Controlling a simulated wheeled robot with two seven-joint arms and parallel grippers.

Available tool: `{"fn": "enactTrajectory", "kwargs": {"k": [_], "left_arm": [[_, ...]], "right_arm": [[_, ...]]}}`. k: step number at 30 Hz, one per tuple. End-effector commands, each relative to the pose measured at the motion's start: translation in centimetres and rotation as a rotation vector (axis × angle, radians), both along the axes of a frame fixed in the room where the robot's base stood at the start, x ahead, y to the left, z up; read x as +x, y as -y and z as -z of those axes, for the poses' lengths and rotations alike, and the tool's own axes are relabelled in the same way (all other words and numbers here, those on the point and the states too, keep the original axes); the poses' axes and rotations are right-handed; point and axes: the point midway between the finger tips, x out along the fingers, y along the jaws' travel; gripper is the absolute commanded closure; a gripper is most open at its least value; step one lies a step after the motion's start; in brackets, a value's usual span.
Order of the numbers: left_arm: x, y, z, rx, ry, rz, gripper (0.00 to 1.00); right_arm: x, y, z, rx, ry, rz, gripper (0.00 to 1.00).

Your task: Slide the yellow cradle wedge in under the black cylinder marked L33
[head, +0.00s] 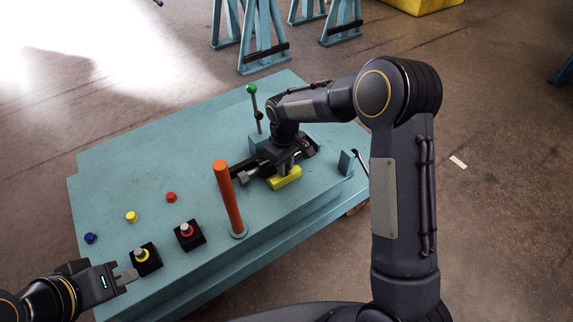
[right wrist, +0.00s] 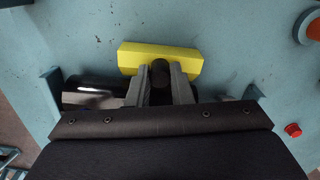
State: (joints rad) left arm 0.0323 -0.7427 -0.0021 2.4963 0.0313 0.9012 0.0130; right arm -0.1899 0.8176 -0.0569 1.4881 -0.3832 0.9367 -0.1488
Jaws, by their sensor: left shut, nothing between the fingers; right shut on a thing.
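The yellow cradle wedge (head: 286,179) lies on the teal table, and shows as a long yellow block in the right wrist view (right wrist: 185,62). My right gripper (right wrist: 160,78) is shut on a dark upright grip at the near edge of the wedge. A glossy black cylinder (right wrist: 92,97) lies beside the wedge, partly hidden by my fingers and palm; no L33 mark is readable. In the right wrist view the wedge is mostly clear of the cylinder; contact between them is hidden. My left gripper (head: 126,277) is shut and empty at the table's near left.
An orange post (head: 228,200) stands left of the wedge. Teal brackets (right wrist: 50,86) (right wrist: 252,93) flank the cylinder. Black button boxes (head: 188,236) (head: 146,261) and small coloured knobs (head: 131,216) occupy the left. A green-topped rod (head: 254,103) stands behind. The table's far left is clear.

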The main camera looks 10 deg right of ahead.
Motion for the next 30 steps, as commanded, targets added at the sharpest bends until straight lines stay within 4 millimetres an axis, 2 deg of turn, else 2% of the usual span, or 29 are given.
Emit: {"fn": "enactTrajectory", "kwargs": {"k": [2, 3, 7, 17, 30], "left_arm": [[0.0, 0.0, 0.0, 0.000, 0.000, 0.000, 1.00], [0.0, 0.0, 0.1, 0.000, 0.000, 0.000, 1.00], [0.0, 0.0, 0.1, 0.000, 0.000, 0.000, 1.00], [0.0, 0.0, -0.1, 0.000, 0.000, 0.000, 1.00], [0.0, 0.0, -2.1, 0.000, 0.000, 0.000, 1.00]], "right_arm": [[0.5, -0.1, -0.2, 0.006, 0.019, 0.000, 1.00], [0.5, -0.2, -0.2, 0.006, 0.019, 0.000, 0.75], [0.4, -0.1, -0.2, 0.005, 0.016, 0.000, 0.59], [0.3, -0.1, -0.6, 0.004, 0.012, 0.000, 0.59], [0.4, -0.1, -7.2, 0.005, 0.014, -0.001, 0.59]]}}
